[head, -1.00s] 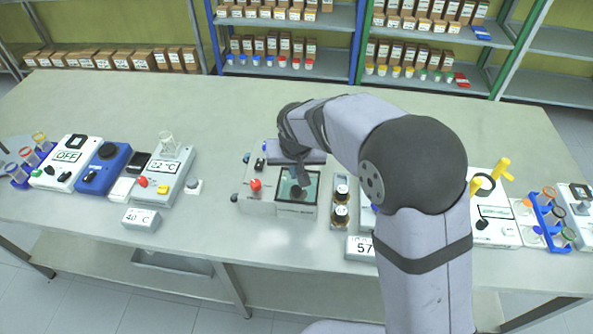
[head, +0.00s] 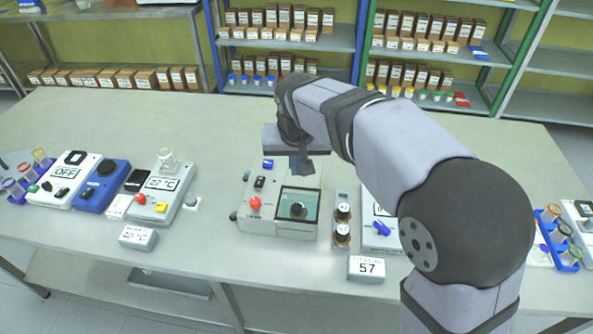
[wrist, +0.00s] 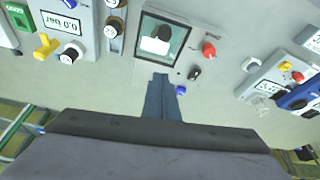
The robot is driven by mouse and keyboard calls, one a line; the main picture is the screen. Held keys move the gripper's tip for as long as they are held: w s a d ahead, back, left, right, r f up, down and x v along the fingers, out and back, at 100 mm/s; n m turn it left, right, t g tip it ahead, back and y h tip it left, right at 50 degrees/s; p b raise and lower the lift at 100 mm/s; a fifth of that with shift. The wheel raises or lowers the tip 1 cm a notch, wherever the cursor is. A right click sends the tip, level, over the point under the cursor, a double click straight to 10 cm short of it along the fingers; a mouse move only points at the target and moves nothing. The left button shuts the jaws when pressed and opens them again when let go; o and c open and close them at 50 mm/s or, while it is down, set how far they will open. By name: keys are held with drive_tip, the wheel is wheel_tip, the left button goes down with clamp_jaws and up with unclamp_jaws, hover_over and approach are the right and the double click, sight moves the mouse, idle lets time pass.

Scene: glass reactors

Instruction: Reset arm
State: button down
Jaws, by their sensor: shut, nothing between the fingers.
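My arm reaches in from the right in the head view. My gripper (head: 298,160) is above the far edge of the white device with a dark square window (head: 297,206), pointing down. In the wrist view my gripper (wrist: 162,80) shows as two blue-grey fingers close together, shut with nothing between them. The fingertips appear near the device's edge in that view; I cannot tell their height above the table. The device has a red knob (head: 255,203) on its left, and a dark round piece (head: 298,210) shows in its window.
A "22 °C" hotplate (head: 160,190) and a blue unit (head: 103,186) stand left. A tube rack (head: 557,240) is at the far right. The table's back left is clear.

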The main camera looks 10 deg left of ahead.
idle(0.3)
drive_tip(key=s+d+f+n+g, duration=0.2)
drive_tip(key=s+d+f, duration=0.2)
drive_tip(key=s+f, duration=0.25)
drive_tip(key=s+d+f+n+g, duration=0.1)
drive_tip(key=s+d+f+n, duration=0.1)
drive_tip(key=s+d+f, duration=0.35)
drive_tip(key=s+d+f+m+g, duration=0.1)
drive_tip(key=s+d+m, duration=0.4)
drive_tip(key=s+d, duration=0.4)
drive_tip(key=d, duration=0.4)
drive_tip(key=shift+s+m+h, duration=0.15)
drive_tip(key=shift+m+h, duration=0.15)
drive_tip(key=shift+m, duration=0.1)
